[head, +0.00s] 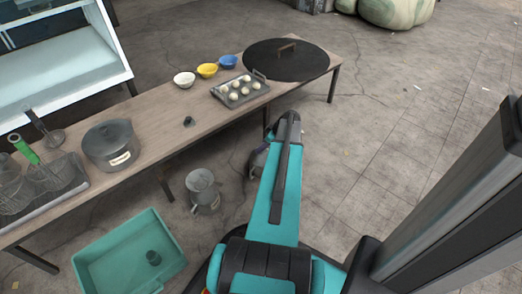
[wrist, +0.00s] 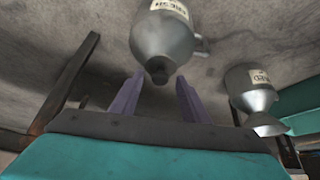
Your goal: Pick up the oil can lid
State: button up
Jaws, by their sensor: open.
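In the wrist view, a grey metal can (wrist: 165,35) with a pale label has a dark lid (wrist: 159,74) on its narrow neck. The lid shows in the gap between the two purple fingers of my gripper (wrist: 160,80). The fingers are open, one on each side, with no visible contact. Depth between them and the lid is hard to judge. In the head view my gripper (head: 266,142) is beside the table's near edge, and my arm hides most of this can.
A second metal can (head: 203,187) stands on the floor by a teal crate (head: 98,249) holding a dark piece (head: 153,257). The long table (head: 160,140) bears a pot (head: 110,143), a small dark object (head: 189,121), a tray (head: 258,91) and a black disc (head: 270,65). Floor at right is clear.

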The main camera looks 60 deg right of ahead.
aim_at(264, 151)
grip_shut()
jog(key=shift+r, duration=0.2)
jog(key=shift+r+p, duration=0.4)
jog(key=shift+r, duration=0.1)
jog(key=r, duration=0.1)
jog(key=p, duration=0.1)
jog(key=r, duration=0.1)
jog(key=shift+s+a+r+p, duration=0.2)
jog(key=shift+s+r+p, duration=0.05)
jog(key=shift+r+p, duration=0.05)
jog(key=s+a+r+p, duration=0.1)
jog(key=s+a+p, duration=0.2)
jog(key=s+a, duration=0.6)
jog(key=shift+s, duration=1.7)
jog(key=shift+a, duration=0.15)
